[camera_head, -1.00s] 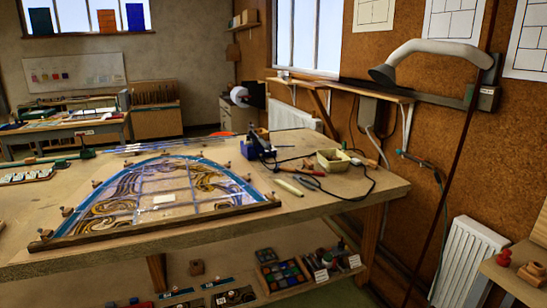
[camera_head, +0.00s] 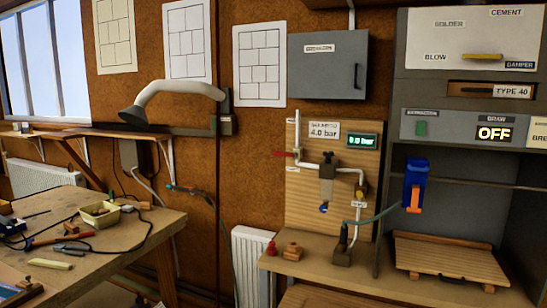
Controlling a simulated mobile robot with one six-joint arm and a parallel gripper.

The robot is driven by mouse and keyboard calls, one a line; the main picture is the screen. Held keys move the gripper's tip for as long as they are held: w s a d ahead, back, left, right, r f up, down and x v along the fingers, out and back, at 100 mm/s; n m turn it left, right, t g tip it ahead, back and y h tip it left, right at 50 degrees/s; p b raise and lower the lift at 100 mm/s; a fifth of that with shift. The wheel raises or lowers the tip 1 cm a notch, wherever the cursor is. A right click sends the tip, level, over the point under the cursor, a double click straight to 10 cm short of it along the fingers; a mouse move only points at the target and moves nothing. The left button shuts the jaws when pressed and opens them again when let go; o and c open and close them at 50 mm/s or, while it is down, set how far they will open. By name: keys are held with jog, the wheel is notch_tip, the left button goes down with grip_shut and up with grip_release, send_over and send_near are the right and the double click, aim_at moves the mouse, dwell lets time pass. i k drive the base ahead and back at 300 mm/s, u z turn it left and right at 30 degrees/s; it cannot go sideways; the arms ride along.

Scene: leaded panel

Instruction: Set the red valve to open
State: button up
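The red valve (camera_head: 284,154) is a small red lever on a white vertical pipe at the upper left of a wooden pipe board (camera_head: 300,215). The lever points left, crosswise to the pipe. A sign (camera_head: 324,131) above reads 4.0 bar, and a green display (camera_head: 362,141) reads 0.0 bar. The pipe runs on to a filter unit with a dark top (camera_head: 328,161) and a yellow fitting (camera_head: 361,190). My gripper is not in view.
A workbench (camera_head: 165,222) with tools stands at left. A radiator (camera_head: 250,265) and a side bench (camera_head: 315,268) with small red and wooden pieces stand below the board. A blue and orange device (camera_head: 415,185) hangs at right, by a grey cabinet (camera_head: 475,85) with an OFF sign.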

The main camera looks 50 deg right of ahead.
aim_at(276, 153)
jog(key=u, duration=4.2)
jog(key=i, duration=0.1)
jog(key=z, duration=2.65)
jog(key=k, duration=0.4)
jog(key=z, duration=4.45)
jog(key=i, duration=0.15)
jog(key=u, duration=1.75)
